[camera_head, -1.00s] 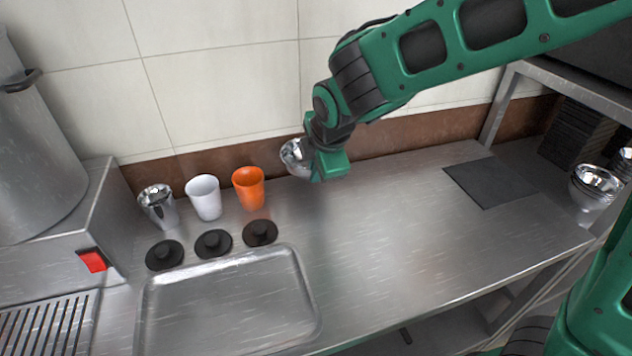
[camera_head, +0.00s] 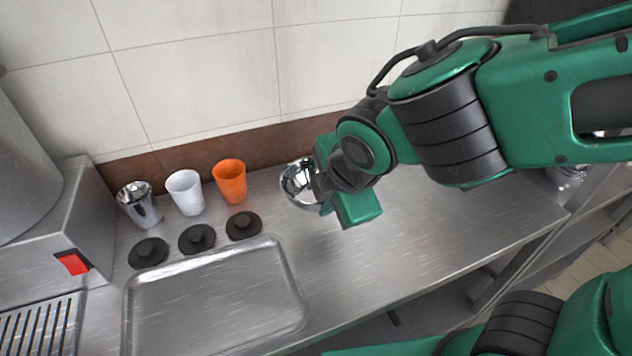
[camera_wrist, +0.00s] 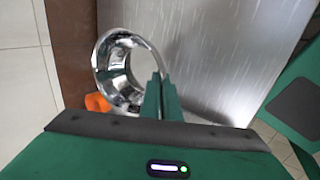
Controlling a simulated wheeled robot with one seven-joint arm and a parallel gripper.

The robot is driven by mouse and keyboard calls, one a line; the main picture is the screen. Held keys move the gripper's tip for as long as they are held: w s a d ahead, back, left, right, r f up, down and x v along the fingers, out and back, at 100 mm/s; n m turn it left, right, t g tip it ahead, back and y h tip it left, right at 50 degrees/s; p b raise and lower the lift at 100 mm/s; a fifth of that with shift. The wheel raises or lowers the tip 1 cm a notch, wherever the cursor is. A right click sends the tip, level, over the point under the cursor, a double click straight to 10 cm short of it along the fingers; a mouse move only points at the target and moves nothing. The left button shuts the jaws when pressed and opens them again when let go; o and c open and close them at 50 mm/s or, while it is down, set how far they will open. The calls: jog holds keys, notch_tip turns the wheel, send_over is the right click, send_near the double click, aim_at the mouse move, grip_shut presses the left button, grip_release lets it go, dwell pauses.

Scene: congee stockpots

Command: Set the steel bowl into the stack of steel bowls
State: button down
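A shiny steel bowl (camera_head: 296,184) hangs at my gripper (camera_head: 326,208) in the head view, above the back of the counter. In the wrist view the bowl (camera_wrist: 118,72) is tilted with its opening in sight, and its rim lies at the fingers of my gripper (camera_wrist: 158,92), which are close together on it. The stack of steel bowls (camera_head: 572,174) is mostly hidden behind my arm at the right in the head view; only a small part shows.
A steel cup (camera_head: 140,204), a white cup (camera_head: 186,193) and an orange cup (camera_head: 230,182) stand at the back left. Black lids (camera_head: 197,239) lie before them, near a steel tray (camera_head: 290,322). The counter (camera_head: 420,235) right of the tray is clear.

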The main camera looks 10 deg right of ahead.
jog(key=s, duration=0.1)
jog(key=s+d, duration=0.1)
jog(key=s, duration=0.1)
dwell(0.4)
jog(key=shift+s, duration=0.25)
